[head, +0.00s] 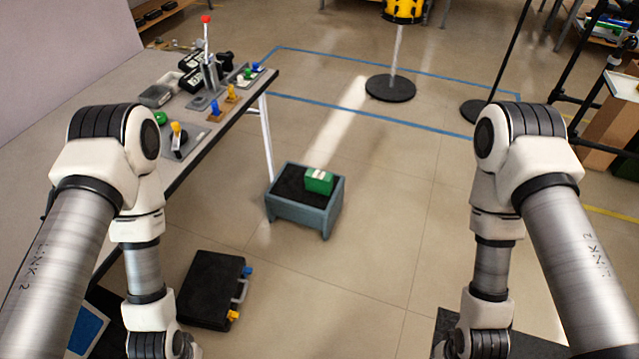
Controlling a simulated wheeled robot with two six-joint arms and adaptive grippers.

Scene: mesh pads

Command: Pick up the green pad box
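The green pad box (319,182) is a small green block with a white patch on top. It sits on the black top of a low blue-grey stool (292,206), towards the right side of that top. The stool stands on the floor near the middle of the head view. Both of my arms come in from the lower left and lower right and hang down at the sides. They are well apart from the box. Neither gripper shows; both lie below the bottom edge of the picture.
A table (140,170) with switches and small parts stands at the left, close to the stool. A black case (213,290) lies on the floor in front. A yellow item on a black round-based stand (391,88) is behind. Floor right of the stool is clear.

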